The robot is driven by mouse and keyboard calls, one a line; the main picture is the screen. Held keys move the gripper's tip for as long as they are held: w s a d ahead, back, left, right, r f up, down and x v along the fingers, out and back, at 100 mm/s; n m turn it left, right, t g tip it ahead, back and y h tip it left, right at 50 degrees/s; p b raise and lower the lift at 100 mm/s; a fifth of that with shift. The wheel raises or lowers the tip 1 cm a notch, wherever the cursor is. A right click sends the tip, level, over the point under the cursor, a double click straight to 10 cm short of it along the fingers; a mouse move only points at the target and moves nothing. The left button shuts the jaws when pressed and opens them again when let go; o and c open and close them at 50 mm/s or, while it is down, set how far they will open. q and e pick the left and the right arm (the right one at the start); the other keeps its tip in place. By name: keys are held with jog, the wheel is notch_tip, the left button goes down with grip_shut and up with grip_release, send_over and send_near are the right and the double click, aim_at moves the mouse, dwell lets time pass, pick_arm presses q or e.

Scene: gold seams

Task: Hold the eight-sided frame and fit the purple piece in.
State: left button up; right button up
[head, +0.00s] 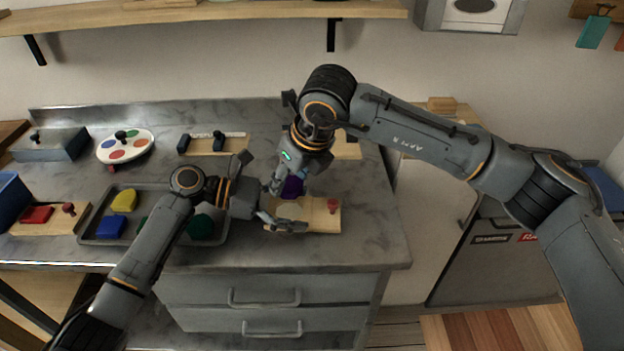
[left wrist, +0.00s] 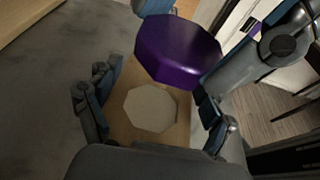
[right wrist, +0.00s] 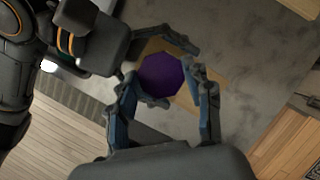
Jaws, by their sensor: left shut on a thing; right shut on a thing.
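The wooden eight-sided frame (head: 318,215) lies on the counter at the front right, with a red knob at its right end. Its pale octagonal opening (left wrist: 150,108) shows in the left wrist view. My left gripper (head: 285,208) is shut on the frame, fingers at its two sides. My right gripper (head: 293,178) is shut on the purple octagonal piece (left wrist: 178,48), which also shows in the right wrist view (right wrist: 162,76). The piece is above the frame, apart from the opening and offset from it in the left wrist view. The right fingers partly hide it in the head view.
A white disc with coloured spots (head: 126,150), a grey box (head: 50,146) and more boards lie farther back. The counter's right end (head: 380,235) is bare.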

aim_at(286, 210)
jog(key=shift+a, duration=0.25)
jog(key=shift+f, duration=2.7)
jog(key=shift+f, duration=0.6)
jog(key=o, duration=1.3)
jog(key=shift+r, duration=0.1)
jog(key=shift+r, duration=3.45)
